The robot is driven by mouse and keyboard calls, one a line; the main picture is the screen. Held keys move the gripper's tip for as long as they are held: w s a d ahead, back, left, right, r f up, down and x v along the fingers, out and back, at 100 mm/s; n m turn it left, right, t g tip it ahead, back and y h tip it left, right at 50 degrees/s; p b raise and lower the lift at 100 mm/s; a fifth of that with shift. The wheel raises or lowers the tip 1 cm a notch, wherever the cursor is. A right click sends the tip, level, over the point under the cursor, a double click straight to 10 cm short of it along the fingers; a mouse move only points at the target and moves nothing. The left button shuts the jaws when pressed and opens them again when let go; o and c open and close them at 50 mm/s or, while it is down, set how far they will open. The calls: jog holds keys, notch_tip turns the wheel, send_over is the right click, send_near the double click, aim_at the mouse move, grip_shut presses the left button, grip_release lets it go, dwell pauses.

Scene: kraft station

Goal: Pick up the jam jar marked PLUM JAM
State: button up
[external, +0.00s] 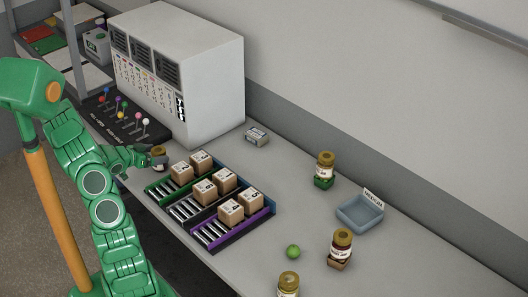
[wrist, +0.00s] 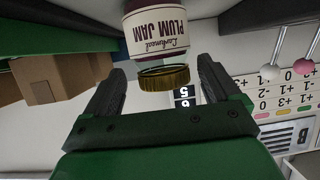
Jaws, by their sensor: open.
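The jam jar (wrist: 155,38) shows close up in the wrist view, with a cream label reading PLUM JAM and a gold lid (wrist: 164,76). It appears upside down in that picture. My gripper (wrist: 160,72) is open, with one finger on either side of the jar's lid end; I cannot tell whether either finger touches. In the external view my gripper (external: 145,158) is at the table's left edge, beside a small gold-lidded jar (external: 159,156), partly hidden by the gripper.
Roller racks with cardboard boxes (external: 205,191) stand just right of my gripper. A lever panel (external: 122,122) and a white console (external: 190,80) are behind. Other gold-lidded jars (external: 325,166), a green ball (external: 293,252) and a blue-grey tray (external: 352,224) marked MEDIUM stand farther right.

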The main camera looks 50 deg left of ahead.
jog(key=shift+x, duration=2)
jog(key=shift+a+r, duration=0.1)
jog(key=shift+a, duration=0.1)
jog(key=c, duration=1.3)
jog(key=shift+c, duration=0.2)
